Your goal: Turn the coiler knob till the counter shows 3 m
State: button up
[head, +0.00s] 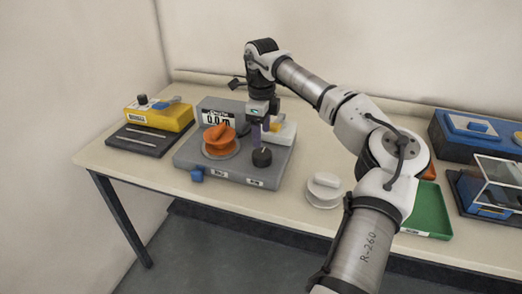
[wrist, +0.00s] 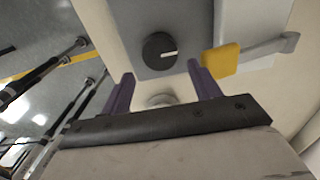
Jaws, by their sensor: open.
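The coiler is a grey machine (head: 225,172) on the table. It has a counter (head: 216,117) on its back panel that appears to read 0.0 m. An orange spool (head: 218,140) sits at its left. The black round knob (head: 262,157) is at its front right. In the wrist view the knob (wrist: 159,50) shows a white pointer line facing right. My gripper (head: 262,138) is above the knob, fingers pointing down. In the wrist view its two purple fingers (wrist: 160,74) are apart, with the knob beyond them and nothing between them.
A yellow block (wrist: 221,60) on a white part lies close to the right finger in the wrist view. A yellow device (head: 160,117) stands left, white spools (head: 324,190) and a green tray (head: 430,212) right.

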aim_at(261, 153)
notch_tip(261, 153, down, 7)
jog(key=shift+f+p, duration=0.2)
jog(key=shift+p, duration=0.25)
jog(key=c, duration=0.7)
